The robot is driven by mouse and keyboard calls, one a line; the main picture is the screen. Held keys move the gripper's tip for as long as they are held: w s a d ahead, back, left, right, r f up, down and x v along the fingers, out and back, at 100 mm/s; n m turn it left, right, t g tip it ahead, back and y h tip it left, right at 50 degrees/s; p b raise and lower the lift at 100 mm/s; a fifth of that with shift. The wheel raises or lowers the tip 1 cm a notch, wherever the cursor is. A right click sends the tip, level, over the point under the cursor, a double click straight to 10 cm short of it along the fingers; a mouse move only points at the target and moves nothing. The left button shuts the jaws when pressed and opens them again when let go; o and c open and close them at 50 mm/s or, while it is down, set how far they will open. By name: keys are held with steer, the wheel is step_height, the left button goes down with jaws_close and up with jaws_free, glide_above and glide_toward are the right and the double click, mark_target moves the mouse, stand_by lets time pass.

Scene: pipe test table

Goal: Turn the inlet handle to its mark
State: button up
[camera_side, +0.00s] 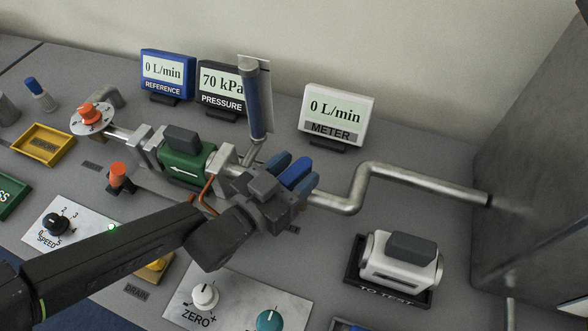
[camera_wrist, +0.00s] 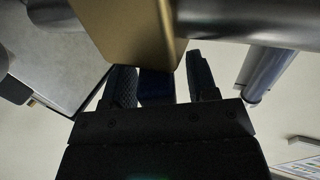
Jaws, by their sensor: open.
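A bright blue handle (camera_side: 298,171) sits on the pipe line, right of the green flow unit. My gripper (camera_side: 291,174) is at it, with one finger on each side. In the wrist view my gripper (camera_wrist: 162,80) has its two dark fingers apart, with a dark blue piece (camera_wrist: 155,88) between them and a brass-coloured body beyond. I cannot tell whether the fingers touch it. An orange knob (camera_side: 91,113) stands on a round white dial with marks at the far left. No readable label shows which one is the inlet handle, and no mark shows by the blue handle.
The green flow unit (camera_side: 186,163) and the upright sight tube (camera_side: 254,100) stand close left of my gripper. A bent pipe (camera_side: 400,176) runs right to a grey wall. The meter (camera_side: 335,115) reads 0 L/min; the pressure display (camera_side: 221,88) reads 70 kPa. A white unit (camera_side: 401,263) sits in a black tray.

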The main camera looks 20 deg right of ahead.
steer(key=shift+c, duration=0.5)
steer(key=c, duration=0.8)
steer(key=shift+s+t, duration=0.1)
steer(key=shift+t, duration=0.2)
steer(key=shift+s+d+r+n+t+y, duration=0.1)
steer(key=shift+n+t+y, duration=0.7)
steer(key=shift+n+t, duration=0.5)
steer(key=shift+n+t+y, duration=1)
steer(key=shift+t+y, duration=0.1)
steer(key=shift+t, duration=0.3)
steer(key=o, duration=0.9)
